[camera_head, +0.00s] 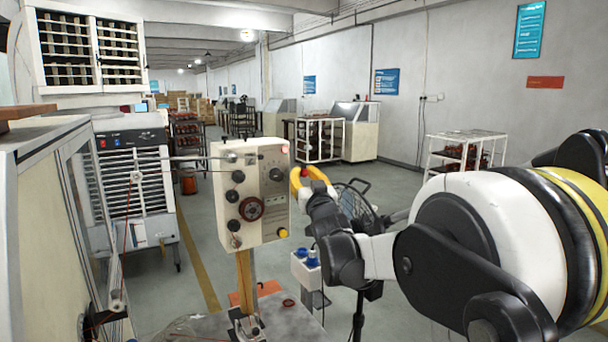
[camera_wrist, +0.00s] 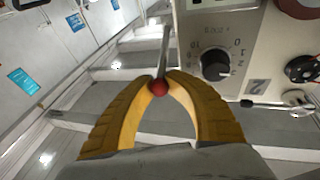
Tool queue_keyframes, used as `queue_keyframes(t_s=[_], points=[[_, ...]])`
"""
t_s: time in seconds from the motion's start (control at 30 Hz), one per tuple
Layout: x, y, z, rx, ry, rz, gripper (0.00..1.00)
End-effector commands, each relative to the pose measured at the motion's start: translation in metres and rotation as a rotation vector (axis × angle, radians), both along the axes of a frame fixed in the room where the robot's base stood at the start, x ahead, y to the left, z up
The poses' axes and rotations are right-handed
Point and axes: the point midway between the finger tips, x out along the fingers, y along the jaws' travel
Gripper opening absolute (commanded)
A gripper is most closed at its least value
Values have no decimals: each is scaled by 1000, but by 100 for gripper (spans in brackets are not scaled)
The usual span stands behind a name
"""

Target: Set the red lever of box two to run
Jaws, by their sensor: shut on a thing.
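Box two (camera_head: 255,190) is a cream control box on an orange post, with several dials on its face. In the wrist view its panel (camera_wrist: 245,25) bears the label 2 and a black knob (camera_wrist: 215,64). The red lever (camera_wrist: 158,87) is a red ball on a thin metal rod that runs up beside the panel. My gripper (camera_wrist: 160,80) has its yellow fingers shut around the red ball. In the head view my gripper (camera_head: 303,178) is just right of the box, with a bit of red between its fingers. No run mark is readable.
A black fan (camera_head: 354,198) stands behind my arm. A winding bench (camera_head: 245,328) lies under the post. A large cabinet (camera_head: 40,200) fills the left. The floor aisle behind is open.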

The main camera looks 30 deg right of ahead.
Motion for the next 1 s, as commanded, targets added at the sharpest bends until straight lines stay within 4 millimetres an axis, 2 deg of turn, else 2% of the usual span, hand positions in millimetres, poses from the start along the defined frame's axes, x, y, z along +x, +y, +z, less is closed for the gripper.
queue_keyframes(t_s=[0.2, 0.23, 0.3, 0.67, 0.77, 1.0], points=[[-1, 0, 1, -1, -4, 1, 0], [-1, 0, 1, -1, -4, 1, 24], [0, 0, 1, -1, -3, 0, 43], [-4, 1, -1, 0, -1, 0, 43], [-16, 4, -4, 1, -1, 0, 43], [-66, 16, -17, 0, -1, 0, 43]])
